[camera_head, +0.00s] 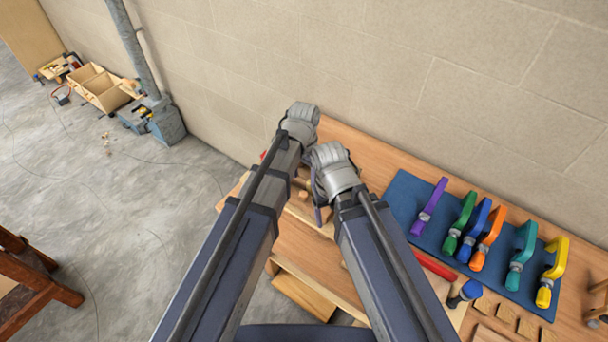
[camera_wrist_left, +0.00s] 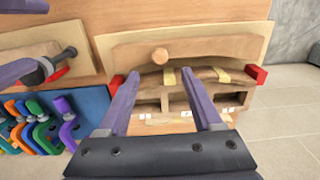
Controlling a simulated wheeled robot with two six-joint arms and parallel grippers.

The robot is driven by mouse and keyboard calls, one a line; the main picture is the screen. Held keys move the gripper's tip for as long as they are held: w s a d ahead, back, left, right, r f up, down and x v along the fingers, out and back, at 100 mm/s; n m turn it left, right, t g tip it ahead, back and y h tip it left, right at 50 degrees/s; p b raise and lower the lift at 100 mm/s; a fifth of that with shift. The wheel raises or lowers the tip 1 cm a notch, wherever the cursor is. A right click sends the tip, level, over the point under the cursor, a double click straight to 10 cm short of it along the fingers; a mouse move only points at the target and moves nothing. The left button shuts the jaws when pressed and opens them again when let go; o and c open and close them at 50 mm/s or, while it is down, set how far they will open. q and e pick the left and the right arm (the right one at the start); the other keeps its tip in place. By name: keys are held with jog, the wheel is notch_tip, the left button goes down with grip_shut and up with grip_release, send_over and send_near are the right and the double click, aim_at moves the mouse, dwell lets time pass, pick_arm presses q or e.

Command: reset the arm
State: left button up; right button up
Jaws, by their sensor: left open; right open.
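My left gripper (camera_wrist_left: 160,75) is open in the left wrist view, its two purple fingers apart with nothing between them. They point towards a curved wooden form (camera_wrist_left: 185,50) with a round knob (camera_wrist_left: 160,54). Beside it are bent wooden strips with yellow tape (camera_wrist_left: 178,76) and red end pieces (camera_wrist_left: 256,75); I cannot tell whether the fingers touch any of it. My right gripper (camera_wrist_left: 46,38) is open at that view's left edge. In the head view, my two forearms and grey wrists are close together over the bench and hide most of the work.
The wooden bench (camera_head: 375,160) stands against a block wall. A blue mat (camera_head: 405,195) holds several coloured clamps (camera_head: 470,235). A red object (camera_head: 433,265) and a blue-topped item (camera_head: 467,290) lie near my right forearm. Boxes (camera_head: 100,90) stand on the floor at the far left.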

pick_arm(q)
jog(key=shift+f, duration=0.15)
pick_arm(e)
jog(key=shift+f, duration=0.1)
pick_arm(q)
jog(key=s+a+f+n+y+b, duration=0.1)
jog(key=s+a+f+n+b, duration=0.2)
jog(key=s+f+b, duration=0.6)
jog(key=s+a, duration=0.1)
jog(key=s, duration=0.3)
pick_arm(e)
notch_tip(320, 180, down, 9)
pick_arm(q)
jog(key=shift+a, duration=0.1)
